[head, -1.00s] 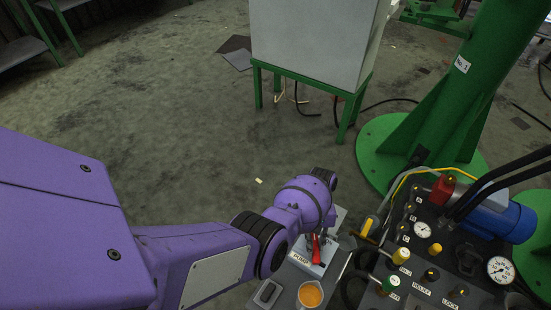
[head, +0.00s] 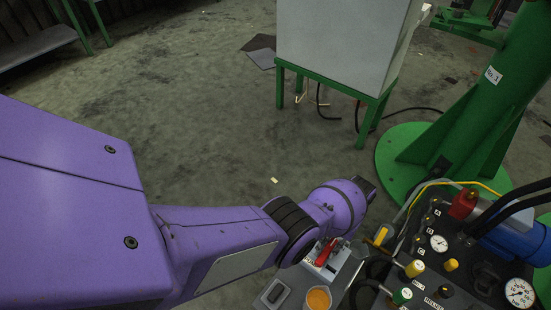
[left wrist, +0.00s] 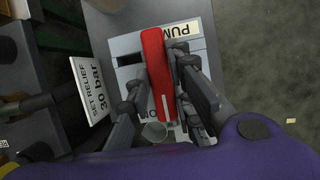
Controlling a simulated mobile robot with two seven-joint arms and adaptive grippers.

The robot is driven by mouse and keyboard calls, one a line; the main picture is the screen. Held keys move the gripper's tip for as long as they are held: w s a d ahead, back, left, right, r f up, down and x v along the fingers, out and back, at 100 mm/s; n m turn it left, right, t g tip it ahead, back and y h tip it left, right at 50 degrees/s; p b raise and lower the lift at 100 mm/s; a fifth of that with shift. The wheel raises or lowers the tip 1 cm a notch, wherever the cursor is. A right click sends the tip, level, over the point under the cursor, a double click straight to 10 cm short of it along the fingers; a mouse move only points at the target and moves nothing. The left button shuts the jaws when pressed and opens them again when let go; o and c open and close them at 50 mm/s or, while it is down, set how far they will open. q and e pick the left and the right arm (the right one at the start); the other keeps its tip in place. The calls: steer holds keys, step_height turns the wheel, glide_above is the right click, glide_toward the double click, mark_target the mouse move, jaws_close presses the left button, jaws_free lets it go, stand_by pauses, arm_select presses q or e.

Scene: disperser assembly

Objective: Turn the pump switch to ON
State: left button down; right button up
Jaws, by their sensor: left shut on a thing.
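The pump switch is a pale box (head: 327,273) with a red lever (head: 325,254), below my left wrist in the head view. In the left wrist view the red lever (left wrist: 157,72) lies between the dark fingers of my left gripper (left wrist: 163,98), which is shut on it. The lever slants slightly across the pale switch plate (left wrist: 127,72). A label reading "PUM" (left wrist: 182,29) shows at the plate's top. My right gripper is not in view.
A cup of orange liquid (head: 318,298) and a dark grey part (head: 275,293) stand near the switch. To the right is a panel with gauges (head: 519,292) and a yellow knob (head: 415,268). A "SET RELIEF 30 bar" sign (left wrist: 90,88) stands beside the gripper.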

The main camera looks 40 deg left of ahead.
arm_select(q)
steer(key=shift+r, duration=0.1)
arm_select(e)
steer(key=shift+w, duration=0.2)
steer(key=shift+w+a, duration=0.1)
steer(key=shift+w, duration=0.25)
arm_select(q)
steer(key=c, duration=1.6)
jaws_free()
steer(key=shift+o, duration=0.2)
steer(key=shift+w+r, duration=0.1)
steer(key=v, duration=1.1)
steer(key=shift+r, duration=0.4)
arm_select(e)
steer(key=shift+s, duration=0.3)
